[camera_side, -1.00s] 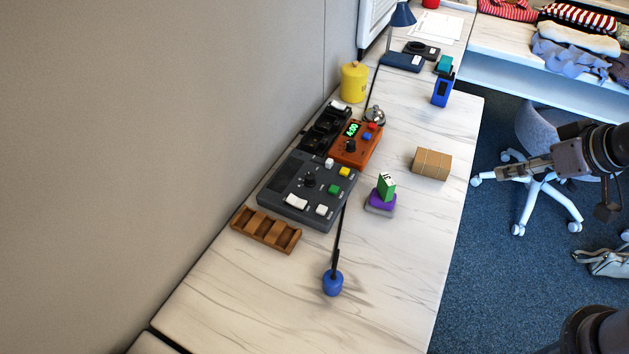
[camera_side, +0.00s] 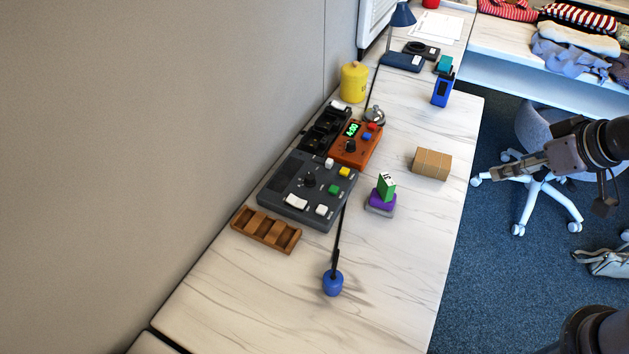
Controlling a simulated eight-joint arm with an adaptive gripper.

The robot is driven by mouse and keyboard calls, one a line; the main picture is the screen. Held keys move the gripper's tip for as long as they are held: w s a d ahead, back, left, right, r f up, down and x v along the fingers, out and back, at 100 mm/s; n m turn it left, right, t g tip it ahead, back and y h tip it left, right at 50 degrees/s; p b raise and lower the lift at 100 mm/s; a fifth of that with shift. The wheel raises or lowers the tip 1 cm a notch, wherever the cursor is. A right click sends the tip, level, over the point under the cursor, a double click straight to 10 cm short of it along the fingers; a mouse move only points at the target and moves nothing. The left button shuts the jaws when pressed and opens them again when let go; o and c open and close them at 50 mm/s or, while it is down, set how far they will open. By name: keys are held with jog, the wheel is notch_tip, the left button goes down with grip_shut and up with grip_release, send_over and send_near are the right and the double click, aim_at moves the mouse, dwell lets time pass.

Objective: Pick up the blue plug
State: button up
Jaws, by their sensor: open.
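A small rounded blue object (camera_side: 333,284) with a thin black stem standing up from it is on the near part of the marble-topped table (camera_side: 385,285). It is the best match for the blue plug, though I cannot make out its details. My gripper (camera_side: 494,172) is at the right, over the floor side of the table's right edge in the picture. It points left, is open, and appears empty. It is well apart from the blue object, up and to the right of it.
A dark control panel (camera_side: 285,187), an orange timer box (camera_side: 345,155) and a wooden tray (camera_side: 266,238) line the wall side. A green box (camera_side: 386,190) on a purple block and a cardboard box (camera_side: 431,164) stand mid-table. The table's near right is clear.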

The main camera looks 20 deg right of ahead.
jog(key=w+a+n+g+y, duration=0.1)
jog(key=w+a+n, duration=0.1)
jog(key=a+n, duration=0.15)
jog(key=w+a+n+g, duration=0.1)
jog(key=w+a+n, duration=0.15)
jog(key=a, duration=0.25)
jog(key=n+g+h, duration=0.1)
jog(key=n+g, duration=0.4)
jog(key=n, duration=0.9)
send_near(333, 277)
jog(key=shift+w+d, duration=0.15)
jog(key=shift+w, duration=0.1)
notch_tip(333, 277, down, 5)
jog(key=shift+f, duration=0.25)
jog(key=shift+s+a+f, duration=0.1)
jog(key=shift+s+f, duration=0.1)
jog(key=shift+f, duration=1.1)
jog(key=shift+s+a+f, duration=0.15)
jog(key=shift+s+f, duration=0.05)
jog(key=shift+f, duration=1.1)
jog(key=c, duration=1.2)
